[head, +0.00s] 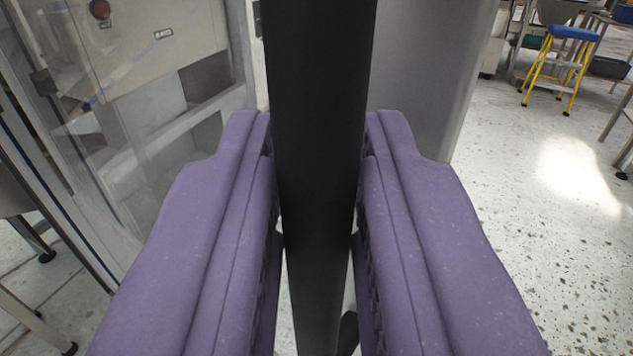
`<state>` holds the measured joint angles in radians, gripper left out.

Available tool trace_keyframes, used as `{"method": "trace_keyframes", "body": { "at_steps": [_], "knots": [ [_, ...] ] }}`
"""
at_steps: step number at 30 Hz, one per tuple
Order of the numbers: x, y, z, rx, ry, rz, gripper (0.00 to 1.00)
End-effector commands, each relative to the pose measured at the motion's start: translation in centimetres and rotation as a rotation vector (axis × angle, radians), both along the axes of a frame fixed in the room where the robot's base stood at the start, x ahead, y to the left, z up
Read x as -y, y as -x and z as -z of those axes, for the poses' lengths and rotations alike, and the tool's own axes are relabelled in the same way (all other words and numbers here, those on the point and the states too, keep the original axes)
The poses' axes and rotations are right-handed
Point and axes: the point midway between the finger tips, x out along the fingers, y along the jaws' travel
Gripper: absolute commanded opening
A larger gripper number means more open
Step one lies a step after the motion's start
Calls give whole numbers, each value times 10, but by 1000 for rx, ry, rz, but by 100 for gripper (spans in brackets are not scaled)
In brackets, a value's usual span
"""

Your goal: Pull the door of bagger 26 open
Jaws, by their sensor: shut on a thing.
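My gripper (318,200) fills the lower middle of the head view, with one purple finger on each side of a thick black upright bar. The fingers are shut on this black bar (315,90), which looks like a door handle and runs from the top edge to the bottom of the view. A clear door panel (150,130) with a metal frame is on the left. Behind it are a pale machine body and a panel with a red button (100,9). No number 26 can be read, and where the bar is fixed is hidden.
A smooth grey column or casing (425,75) stands close behind the bar on the right. A yellow step stool with a blue top (572,33) stands at the far right back. Speckled pale floor (520,200) is open on the right. Table legs (30,320) show at lower left.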

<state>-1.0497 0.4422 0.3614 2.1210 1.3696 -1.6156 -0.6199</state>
Motion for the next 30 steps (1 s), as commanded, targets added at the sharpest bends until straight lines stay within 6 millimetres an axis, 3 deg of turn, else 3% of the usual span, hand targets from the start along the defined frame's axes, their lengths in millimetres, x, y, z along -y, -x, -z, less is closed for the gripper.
{"method": "trace_keyframes", "body": {
  "at_steps": [16,17,18,26,30],
  "knots": [
    [-8,5,-1,2,-3,-2,0],
    [-8,5,-1,2,-3,-2,28],
    [-8,5,-1,2,-3,-2,38],
    [-8,5,-1,1,-2,-1,38],
    [-9,15,-1,0,-1,-4,38]
  ]
}}
